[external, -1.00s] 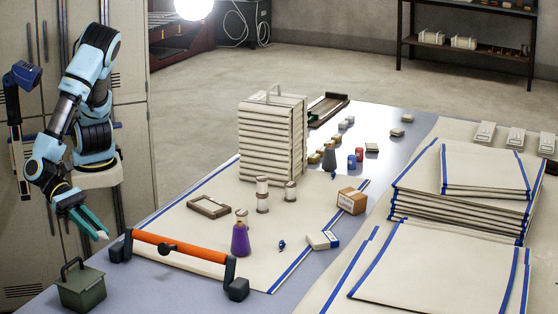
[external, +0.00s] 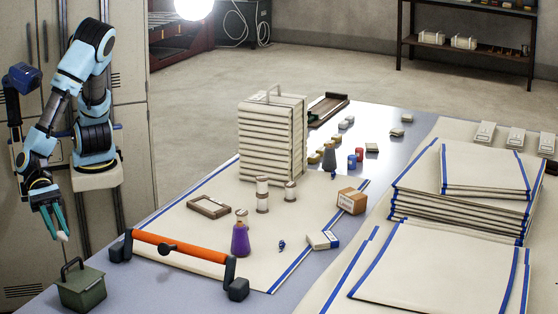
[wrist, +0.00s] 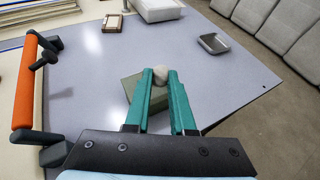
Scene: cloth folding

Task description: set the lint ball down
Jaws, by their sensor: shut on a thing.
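A small pale grey-white lint ball (wrist: 160,75) sits between the teal fingertips of my gripper (wrist: 161,80) in the wrist view. It also shows as a pale tip at the end of the fingers (external: 62,236) in the external view. My gripper (external: 57,225) is shut on it and points downward at the left, raised and beside the table's left end. A green box with a dark handle (external: 82,285) stands on the table below and to the right of the gripper; in the wrist view the fingers partly hide the green box (wrist: 130,88).
An orange bar with dark ends (external: 180,248) stands on the table (wrist: 95,80). A small grey tray (wrist: 213,43) and a white box (wrist: 157,8) lie beyond in the wrist view. A purple flask (external: 240,238) and a stack of folded cloth (external: 270,140) stand farther right. Grey tabletop around the tray is clear.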

